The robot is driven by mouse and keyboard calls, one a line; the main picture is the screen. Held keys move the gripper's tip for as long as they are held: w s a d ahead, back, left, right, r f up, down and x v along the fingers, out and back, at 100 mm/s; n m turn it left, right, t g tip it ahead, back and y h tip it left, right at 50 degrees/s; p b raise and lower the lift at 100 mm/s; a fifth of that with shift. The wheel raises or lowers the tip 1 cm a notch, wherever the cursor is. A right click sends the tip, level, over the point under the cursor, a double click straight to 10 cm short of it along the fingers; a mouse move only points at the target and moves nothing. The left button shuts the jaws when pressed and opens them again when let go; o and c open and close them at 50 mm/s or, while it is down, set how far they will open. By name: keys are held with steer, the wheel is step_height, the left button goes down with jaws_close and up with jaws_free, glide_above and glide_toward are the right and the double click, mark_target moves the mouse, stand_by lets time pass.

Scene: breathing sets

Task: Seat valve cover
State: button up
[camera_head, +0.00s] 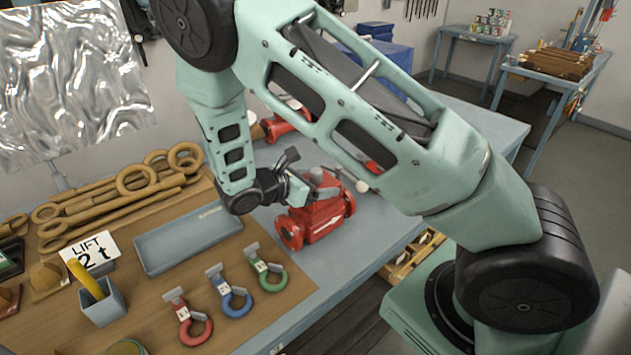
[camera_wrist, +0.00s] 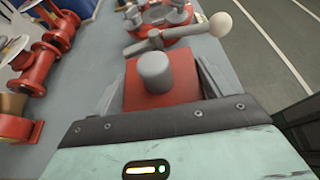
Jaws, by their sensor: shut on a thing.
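My gripper (camera_head: 314,190) is shut on the valve cover, directly over the red valve body (camera_head: 318,222) on the blue-grey bench. In the wrist view the cover (camera_wrist: 133,98) is a red block with a grey cylindrical knob (camera_wrist: 155,73), between the two grey fingers of my gripper (camera_wrist: 157,88). Beyond it lies a red round flange (camera_wrist: 165,18) with grey studs. A grey lever ending in a pale ball (camera_wrist: 220,24) crosses just past the cover. The fingers and arm partly hide the cover in the head view. I cannot tell whether it touches the body.
More red valve parts (camera_wrist: 62,35) stand along the bench at left in the wrist view. A blue-grey tray (camera_head: 190,240), coloured shackles (camera_head: 235,298) and large eyebolts (camera_head: 120,195) lie left of the valve. The bench right of the valve (camera_head: 385,228) is clear.

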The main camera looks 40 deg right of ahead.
steer(key=shift+f, duration=0.45)
steer(key=o, duration=1.2)
steer(key=shift+a+b, duration=0.1)
steer(key=shift+b, duration=0.2)
steer(key=shift+b+v, duration=2.7)
steer(key=shift+v, duration=5.95)
steer(key=s+a+f+m+y+b, duration=0.1)
steer(key=s+a+m+y, duration=0.1)
steer(key=s, duration=0.6)
steer(key=s+a+f+m+y+b, duration=0.1)
steer(key=s+a+m+y+b, duration=0.1)
steer(key=s+m+y, duration=0.3)
steer(key=s+a+f+m+y+b, duration=0.1)
steer(key=s+a+m+y, duration=0.2)
steer(key=s+y, duration=0.4)
steer(key=shift+s+a+f+m, duration=0.1)
steer(key=shift+s+a+m, duration=0.15)
steer(key=shift+s, duration=0.7)
steer(key=shift+s+a+f+m, duration=0.15)
steer(key=shift+s+a, duration=0.15)
steer(key=shift+s, duration=0.65)
